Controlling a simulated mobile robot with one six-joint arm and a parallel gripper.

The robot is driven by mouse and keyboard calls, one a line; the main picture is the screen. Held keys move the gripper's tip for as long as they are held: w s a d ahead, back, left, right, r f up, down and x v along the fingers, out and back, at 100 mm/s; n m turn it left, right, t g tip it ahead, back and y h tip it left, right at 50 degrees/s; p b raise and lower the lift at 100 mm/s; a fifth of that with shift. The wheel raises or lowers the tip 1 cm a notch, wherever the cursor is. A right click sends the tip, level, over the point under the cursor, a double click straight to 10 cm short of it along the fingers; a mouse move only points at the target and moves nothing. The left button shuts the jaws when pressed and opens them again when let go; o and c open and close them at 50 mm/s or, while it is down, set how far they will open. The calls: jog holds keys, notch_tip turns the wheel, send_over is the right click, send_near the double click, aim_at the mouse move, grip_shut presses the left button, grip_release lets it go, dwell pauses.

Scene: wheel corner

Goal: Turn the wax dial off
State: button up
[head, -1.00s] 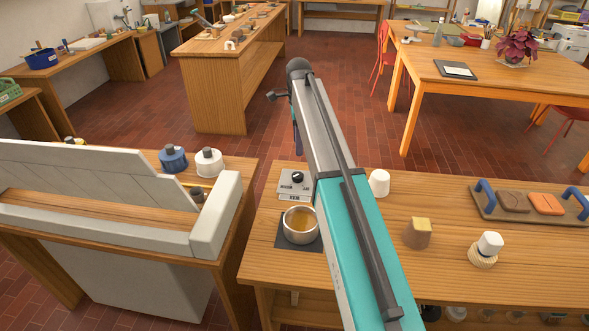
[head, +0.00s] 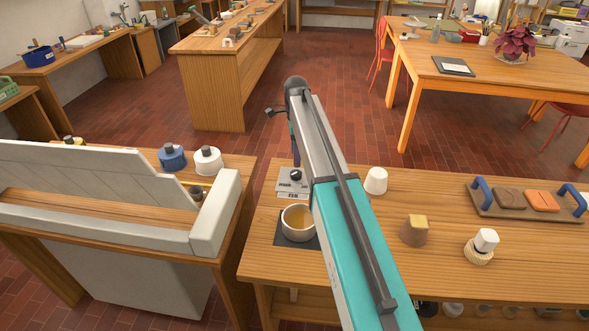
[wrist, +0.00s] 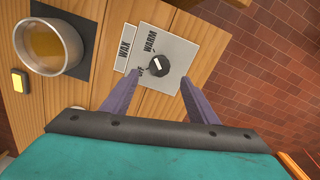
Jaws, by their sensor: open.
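The wax dial is a small black knob (wrist: 159,66) with a white pointer line, on a grey plate (wrist: 178,49) marked WARM and OFF, beside a WAX label (wrist: 126,48). The pointer lies at a slant between the markings; I cannot tell its exact setting. In the head view the knob (head: 296,174) sits behind the wax pot (head: 298,222), partly beside my arm. My gripper (wrist: 160,88) is open in the wrist view, its two purple fingers on either side of the lower part of the plate. The knob appears just beyond and between the fingertips, not gripped.
The metal pot of amber wax (wrist: 55,45) stands on a dark pad close by the dial. A white cup-like piece (head: 376,180), a tan block (head: 414,230) and a tray with blue handles (head: 528,203) are on the bench to the right. Brick floor lies beyond.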

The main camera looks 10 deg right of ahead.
aim_at(296, 173)
jog(key=shift+f+p, duration=0.8)
jog(key=shift+f, duration=3.15)
jog(key=c, duration=1)
